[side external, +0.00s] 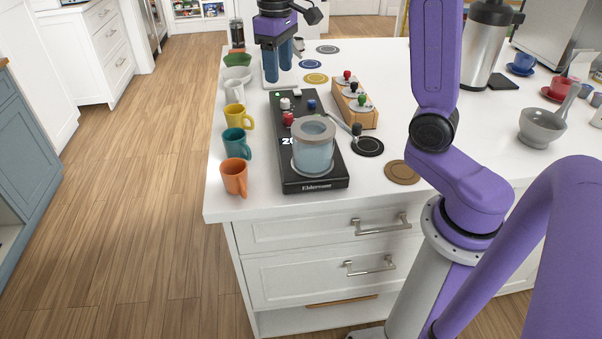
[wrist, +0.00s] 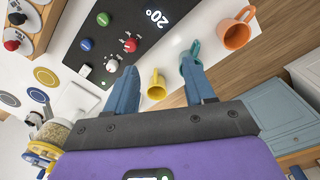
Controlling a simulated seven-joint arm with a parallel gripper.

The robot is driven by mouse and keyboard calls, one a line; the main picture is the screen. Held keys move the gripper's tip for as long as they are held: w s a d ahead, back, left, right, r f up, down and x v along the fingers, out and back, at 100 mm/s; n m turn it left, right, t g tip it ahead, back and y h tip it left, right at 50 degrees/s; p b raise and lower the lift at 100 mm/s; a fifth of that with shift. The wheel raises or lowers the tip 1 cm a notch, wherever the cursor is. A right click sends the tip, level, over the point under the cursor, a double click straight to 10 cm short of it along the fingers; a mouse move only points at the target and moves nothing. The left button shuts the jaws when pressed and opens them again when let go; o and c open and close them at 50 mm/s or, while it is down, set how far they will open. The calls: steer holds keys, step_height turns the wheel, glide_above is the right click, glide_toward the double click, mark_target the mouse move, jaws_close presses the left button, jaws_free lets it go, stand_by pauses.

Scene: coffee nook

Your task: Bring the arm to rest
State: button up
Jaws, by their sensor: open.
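My gripper (side external: 278,62) is at the far end of the white counter, pointing down with its two blue fingers apart. It appears to be over or near a white pad (side external: 297,75), beyond the black hot plate (side external: 316,184). Its height above the counter is hard to judge. In the wrist view my gripper (wrist: 160,72) shows both blue fingers spread with nothing held between them. A yellow mug (wrist: 157,90) shows in the gap, below on the counter.
Orange (side external: 235,178), teal (side external: 237,143), yellow (side external: 239,117) and white (side external: 234,91) mugs line the left counter edge. A glass vessel (side external: 313,157) stands on the hot plate. A wooden rack (side external: 357,116), coasters and a grey mortar (side external: 541,127) stand right. Counter between rack and mortar is mostly clear.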

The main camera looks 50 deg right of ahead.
steer(key=s+a+f+n, duration=0.2)
steer(key=s+f+n, duration=0.1)
steer(key=s, duration=0.6)
steer(key=s+a+f+n, duration=0.2)
steer(key=s+f+n, duration=0.1)
steer(key=s, duration=0.7)
steer(key=s+a+f+n, duration=0.2)
steer(key=s+f+n, duration=0.1)
steer(key=s, duration=0.7)
steer(key=shift+a+n+y, duration=0.35)
steer(key=shift+n+y, duration=0.05)
steer(key=shift+n, duration=0.2)
steer(key=shift+w, duration=0.1)
stand_by(0.8)
